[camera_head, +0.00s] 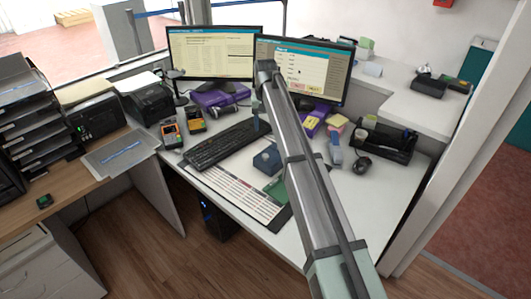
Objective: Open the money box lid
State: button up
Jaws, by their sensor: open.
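The money box looks to be the small dark blue box (266,161) on the white desk, in front of the keyboard and at the edge of a printed desk pad. Its lid looks shut, and its right side is close to my arm in the picture. My arm rises from the lower right across the desk, and its far end bends down over the keyboard. My gripper (260,128) shows only as a small part there, apart from the box and farther back in the picture. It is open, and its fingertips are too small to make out.
A black keyboard (228,143) lies behind the box, with two monitors (212,54) beyond. Two card terminals (171,134) stand to the left. A black mouse (363,164) and a black organizer (383,142) are to the right. The desk pad (240,192) reaches the front edge.

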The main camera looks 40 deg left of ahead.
aim_at(266, 155)
notch_tip(266, 155, down, 14)
jog(key=shift+r, duration=0.2)
dwell(0.4)
jog(key=shift+c, duration=0.5)
grip_shut()
